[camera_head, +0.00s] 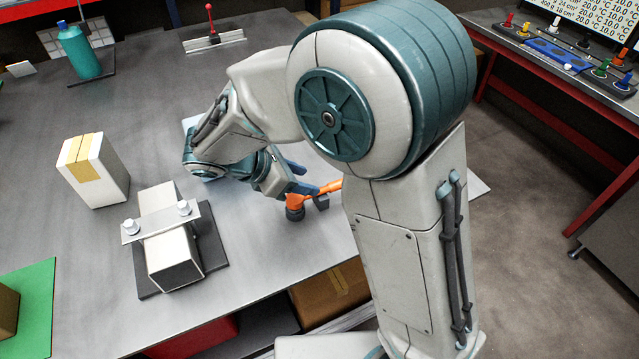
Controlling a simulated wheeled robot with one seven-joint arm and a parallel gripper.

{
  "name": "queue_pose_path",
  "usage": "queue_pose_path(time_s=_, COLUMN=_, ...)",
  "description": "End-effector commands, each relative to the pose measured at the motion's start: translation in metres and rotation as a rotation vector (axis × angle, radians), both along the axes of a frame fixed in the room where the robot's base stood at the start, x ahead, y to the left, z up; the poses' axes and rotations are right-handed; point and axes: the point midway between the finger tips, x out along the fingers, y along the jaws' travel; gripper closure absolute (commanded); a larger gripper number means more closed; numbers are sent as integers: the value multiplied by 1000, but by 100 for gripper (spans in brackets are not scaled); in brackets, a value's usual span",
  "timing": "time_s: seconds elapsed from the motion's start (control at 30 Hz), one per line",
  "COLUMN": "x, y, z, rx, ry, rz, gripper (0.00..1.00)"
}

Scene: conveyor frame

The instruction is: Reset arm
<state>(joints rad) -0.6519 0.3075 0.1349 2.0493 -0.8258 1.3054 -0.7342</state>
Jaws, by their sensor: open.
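My arm reaches from the right over the grey metal table (120,240), with its wrist bent low near the table's right edge. My gripper (311,178) is at the end of it, partly hidden by my own arm. Its bluish fingers are apart, and I see nothing held between them. An orange part with dark ends (301,201) shows right beside the fingers at the table edge. I cannot tell whether the fingers touch it.
A metal block in a clamp fixture (172,255) and a cream box with yellow tape (94,170) stand left of my gripper. A teal bottle (79,50) and a red-handled toggle clamp (212,25) are at the back. A red-framed bench (560,75) is at right.

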Motion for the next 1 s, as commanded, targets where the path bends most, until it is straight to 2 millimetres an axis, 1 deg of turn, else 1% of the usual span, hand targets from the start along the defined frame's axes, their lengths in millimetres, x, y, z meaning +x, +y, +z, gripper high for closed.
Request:
queue_pose_path(time_s=0.03, x=-2, y=9, z=7, rx=3, ry=-4, rz=2, gripper=54)
queue_pose_path(time_s=0.1, x=-7, y=18, z=17, rx=3, ry=-3, rz=2, gripper=54)
queue_pose_path(time_s=0.3, x=-14, y=34, z=33, rx=1, ry=-1, rz=0, gripper=54)
queue_pose_path(time_s=0.47, x=-16, y=38, z=37, rx=0, ry=0, rz=0, gripper=54)
queue_pose_path(time_s=0.8, x=-16, y=37, z=38, rx=0, ry=-1, rz=-1, gripper=54)
queue_pose_path(time_s=0.83, x=-15, y=37, z=38, rx=1, ry=-1, rz=-1, gripper=54)
queue_pose_path(time_s=0.87, x=-16, y=30, z=40, rx=18, ry=-10, rz=-28, gripper=54)
queue_pose_path(time_s=0.97, x=-21, y=5, z=44, rx=97, ry=-44, rz=-143, gripper=54)
queue_pose_path(time_s=1.0, x=-24, y=-7, z=46, rx=134, ry=-62, rz=-202, gripper=54)
